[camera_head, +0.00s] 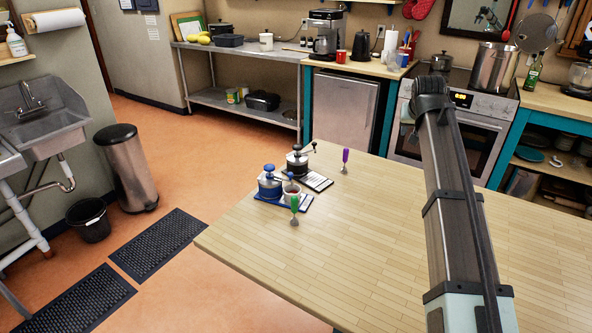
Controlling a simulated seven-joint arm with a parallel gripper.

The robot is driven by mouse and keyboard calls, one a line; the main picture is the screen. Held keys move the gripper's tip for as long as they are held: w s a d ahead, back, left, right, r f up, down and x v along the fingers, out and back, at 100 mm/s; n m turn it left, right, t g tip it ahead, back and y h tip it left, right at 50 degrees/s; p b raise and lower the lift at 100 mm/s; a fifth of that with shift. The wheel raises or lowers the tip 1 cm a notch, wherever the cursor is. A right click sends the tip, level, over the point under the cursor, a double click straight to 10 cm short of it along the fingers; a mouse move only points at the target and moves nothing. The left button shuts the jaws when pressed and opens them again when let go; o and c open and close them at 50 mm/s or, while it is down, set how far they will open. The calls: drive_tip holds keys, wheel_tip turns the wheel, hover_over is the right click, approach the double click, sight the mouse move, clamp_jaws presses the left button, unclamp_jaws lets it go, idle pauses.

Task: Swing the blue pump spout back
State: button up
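The blue pump (269,185) stands near the left edge of the wooden table, on a blue base (268,199). It has a pale body with a blue top, and a thin arm that looks like its spout points right, over a small cup (291,188) with reddish contents. The exact angle of the spout is too small to tell. My arm rises along the right side of the view, well right of both pumps. My gripper is not in view.
A green-handled tool (294,209) stands just in front of the cup. A purple-handled tool (345,160) stands right of the black pump.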

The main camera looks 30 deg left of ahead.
drive_tip(key=s+a+n+g+y, duration=0.1)
drive_tip(key=s+a+n+g, duration=0.15)
drive_tip(key=s+a, duration=1.15)
drive_tip(key=n+g, duration=0.2)
drive_tip(key=n, duration=0.1)
approach(291, 173)
drive_tip(key=x, duration=0.7)
drive_tip(key=shift+f, duration=0.4)
drive_tip(key=shift+y, duration=0.3)
drive_tip(key=shift+c, duration=0.3)
clamp_jaws()
